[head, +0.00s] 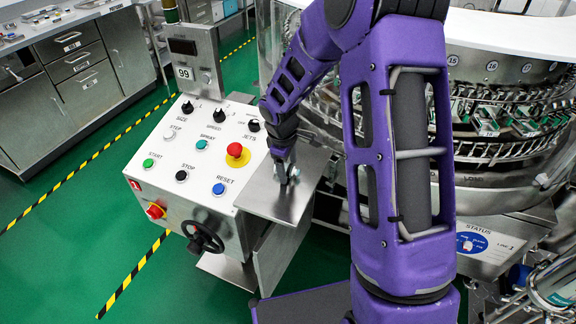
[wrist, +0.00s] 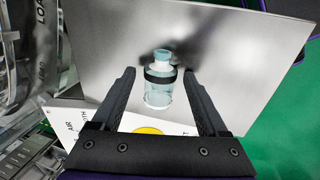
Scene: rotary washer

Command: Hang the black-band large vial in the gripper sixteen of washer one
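The vial (wrist: 158,92) is clear bluish glass with a pale teal cap and a black band below its neck. In the wrist view it is between the two fingers of my gripper (wrist: 160,78), with gaps showing on both sides, and seems to rest on the steel shelf (wrist: 235,60). In the head view my gripper (head: 286,172) points down at the shelf (head: 268,200), and the vial is mostly hidden there. The washer (head: 490,175) is a round steel machine at the right, with a ring of green-and-metal grippers (head: 500,122) under numbered plates. Numbers 15 and 16 show; gripper sixteen itself is not clearly distinguishable.
The control panel (head: 205,150) with knobs, coloured buttons and a red stop stands left of the shelf. A black handwheel (head: 203,238) is on its front. A steel drawer cabinet (head: 75,75) stands at the far left. Green floor between them is clear.

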